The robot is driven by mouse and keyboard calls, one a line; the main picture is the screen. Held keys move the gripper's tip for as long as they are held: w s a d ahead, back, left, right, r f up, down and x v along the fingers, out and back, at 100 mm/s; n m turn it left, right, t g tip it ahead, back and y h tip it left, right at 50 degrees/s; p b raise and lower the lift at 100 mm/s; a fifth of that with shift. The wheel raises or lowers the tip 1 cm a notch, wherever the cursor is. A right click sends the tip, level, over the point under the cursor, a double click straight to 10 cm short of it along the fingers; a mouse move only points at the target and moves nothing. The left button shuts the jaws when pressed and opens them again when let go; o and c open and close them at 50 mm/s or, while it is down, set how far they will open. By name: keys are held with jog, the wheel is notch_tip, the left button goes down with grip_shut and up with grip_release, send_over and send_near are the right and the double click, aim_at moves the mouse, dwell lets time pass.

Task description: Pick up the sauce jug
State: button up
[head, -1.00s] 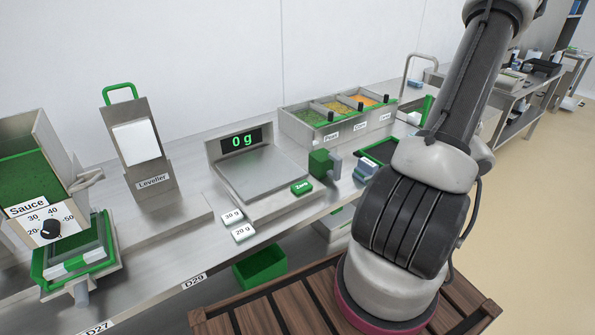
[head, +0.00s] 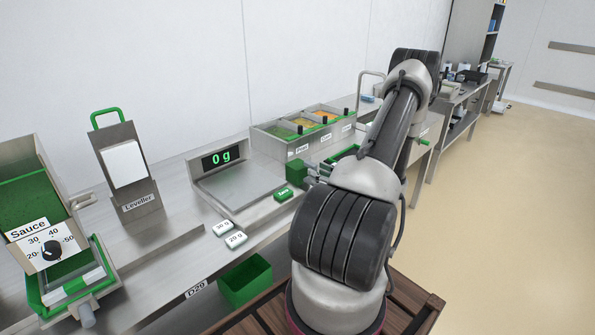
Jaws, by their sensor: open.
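No sauce jug can be made out in the head view. A steel hopper labelled Sauce (head: 28,228), with green inside and a black dial, stands at the far left. Below it is a green-framed tray holder (head: 72,290).
A scale (head: 238,185) reading 0 g is mid-bench, with a leveller (head: 130,172) to its left. A topping bin unit (head: 290,138) stands behind my arm. A green bin (head: 245,281) is below the bench edge. Open floor (head: 500,220) lies right.

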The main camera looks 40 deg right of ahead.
aim_at(302, 171)
jog(key=w, duration=0.4)
jog(key=shift+f, duration=0.25)
grip_shut()
